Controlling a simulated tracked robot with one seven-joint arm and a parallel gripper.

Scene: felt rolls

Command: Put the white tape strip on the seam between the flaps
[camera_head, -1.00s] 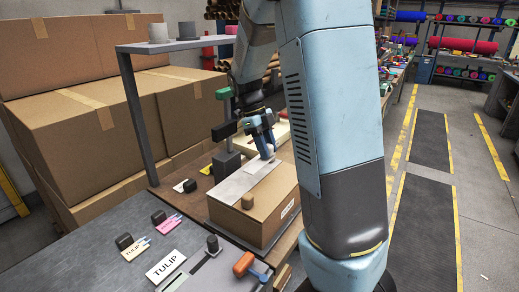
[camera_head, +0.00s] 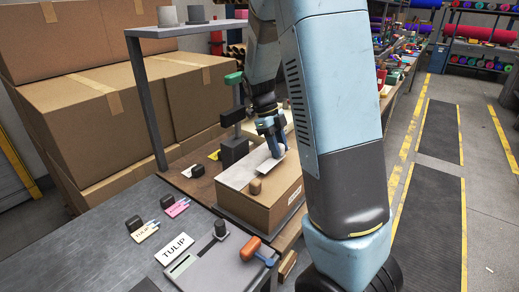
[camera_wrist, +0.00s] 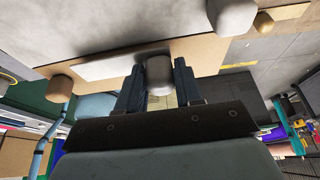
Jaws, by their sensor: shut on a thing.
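My gripper (camera_head: 271,134) is shut on a pale round knob (camera_wrist: 158,76) above the carton's top. The knob appears joined to the white tape strip (camera_wrist: 106,66), which runs left from it in the wrist view. In the head view the strip (camera_head: 264,165) lies over or just above the brown carton (camera_head: 262,205); I cannot tell whether it touches. A grey panel (camera_head: 238,173) covers the carton's left top side. A brown knob (camera_head: 255,187) stands at the near end of the top and also shows in the wrist view (camera_wrist: 61,88). The seam is not clearly visible.
A dark post with a green top (camera_head: 233,120) stands close left of the carton. A grey shelf (camera_head: 184,29) rises behind it. Large cartons (camera_head: 115,100) stand at left.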

